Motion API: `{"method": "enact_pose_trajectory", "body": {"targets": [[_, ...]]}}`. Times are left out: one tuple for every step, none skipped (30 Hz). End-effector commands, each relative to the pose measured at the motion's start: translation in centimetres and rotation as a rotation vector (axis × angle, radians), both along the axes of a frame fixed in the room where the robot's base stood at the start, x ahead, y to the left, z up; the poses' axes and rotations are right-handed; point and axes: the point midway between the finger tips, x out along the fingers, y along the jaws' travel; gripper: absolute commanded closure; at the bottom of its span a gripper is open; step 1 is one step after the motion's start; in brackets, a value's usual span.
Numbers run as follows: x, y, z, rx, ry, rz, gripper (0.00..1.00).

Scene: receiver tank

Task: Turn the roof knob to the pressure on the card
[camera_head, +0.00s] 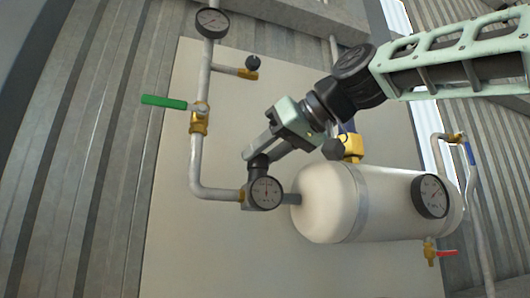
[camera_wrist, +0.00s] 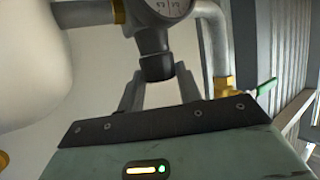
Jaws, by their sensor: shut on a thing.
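The gauge needle looks roughly upright, but the figures are too small to read. My gripper (camera_head: 255,156) reaches in from the upper right and is shut on the knob. In the wrist view the knob (camera_wrist: 157,66) sits between the two fingertips of my gripper (camera_wrist: 157,80), and the lower part of the gauge (camera_wrist: 170,6) shows above it. I cannot make out the card in either view.
A cream tank (camera_head: 385,203) with a large gauge (camera_head: 430,196) lies right of the regulator. A green lever valve (camera_head: 165,102) and a top gauge (camera_head: 212,23) are on the left pipe. A red lever valve (camera_head: 445,253) hangs below the tank.

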Motion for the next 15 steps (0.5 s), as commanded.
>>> {"method": "enact_pose_trajectory", "body": {"targets": [[-0.25,0.13,0.32,-0.001,-0.003,-0.032,0.88],[-0.24,0.13,0.37,-0.002,-0.003,-0.056,0.88],[-0.24,0.16,0.37,-0.001,-0.003,-0.085,0.88],[-0.27,0.2,0.39,-0.002,-0.002,-0.106,0.88],[-0.3,0.21,0.45,-0.002,-0.004,-0.127,0.88],[-0.31,0.22,0.45,-0.001,-0.003,-0.154,0.88],[-0.35,0.27,0.46,-0.001,-0.003,-0.173,0.88],[-0.33,0.28,0.47,-0.002,-0.003,-0.192,0.88],[-0.32,0.3,0.43,-0.001,-0.003,-0.217,0.88],[-0.34,0.34,0.4,-0.002,-0.002,-0.235,0.88],[-0.33,0.34,0.41,-0.002,-0.002,-0.251,0.88],[-0.35,0.37,0.39,-0.001,-0.003,-0.272,0.88],[-0.36,0.4,0.38,-0.001,-0.003,-0.287,0.88],[-0.36,0.41,0.35,-0.001,-0.003,-0.301,0.88],[-0.38,0.44,0.36,0.0,-0.004,-0.317,0.88]]}}
